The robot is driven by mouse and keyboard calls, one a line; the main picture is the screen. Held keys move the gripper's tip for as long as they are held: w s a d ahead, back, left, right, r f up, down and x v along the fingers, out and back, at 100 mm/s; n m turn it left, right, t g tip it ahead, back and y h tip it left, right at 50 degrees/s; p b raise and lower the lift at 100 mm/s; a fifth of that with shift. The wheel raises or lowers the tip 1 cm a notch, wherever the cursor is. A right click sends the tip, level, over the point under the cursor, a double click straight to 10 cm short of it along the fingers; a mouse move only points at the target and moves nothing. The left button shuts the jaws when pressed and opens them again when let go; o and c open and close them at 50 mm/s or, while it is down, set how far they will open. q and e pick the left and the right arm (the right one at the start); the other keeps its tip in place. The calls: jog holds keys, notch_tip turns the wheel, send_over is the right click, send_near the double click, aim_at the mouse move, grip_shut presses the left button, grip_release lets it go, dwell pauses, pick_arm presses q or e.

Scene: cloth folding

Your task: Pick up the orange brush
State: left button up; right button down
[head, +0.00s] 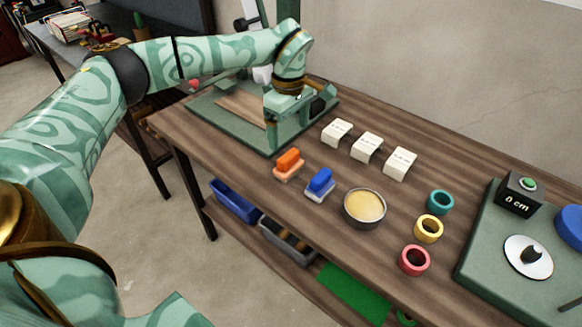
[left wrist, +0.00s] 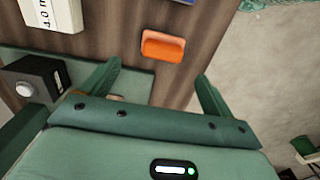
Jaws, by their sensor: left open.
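The orange brush (head: 288,164) lies on the wooden table, left of a blue brush (head: 320,183). It has a darker orange handle block on a paler base. My left gripper (head: 296,124) is above the table, behind the orange brush and apart from it. In the left wrist view, the orange brush (left wrist: 162,46) shows beyond the fingertips, roughly between the two spread fingers (left wrist: 157,72). The left gripper is open, with nothing between its fingers. My right gripper is not in view.
White labelled blocks (head: 367,147) stand behind the brushes. A round bowl (head: 364,207) and teal, yellow and red rings (head: 428,228) are to the right. A green board (head: 225,118) lies under my left arm. A scale (head: 520,195) is at far right.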

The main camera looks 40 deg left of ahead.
aim_at(288, 155)
pick_arm(q)
notch_tip(288, 155, down, 4)
jog(key=shift+r+b, duration=0.15)
jog(key=shift+b, duration=0.25)
jog(key=f+b, duration=0.2)
jog(key=f, duration=0.3)
jog(key=shift+s+f, duration=0.15)
jog(key=shift+s, duration=0.15)
jog(key=shift+c, duration=0.9)
jog(key=c, duration=0.9)
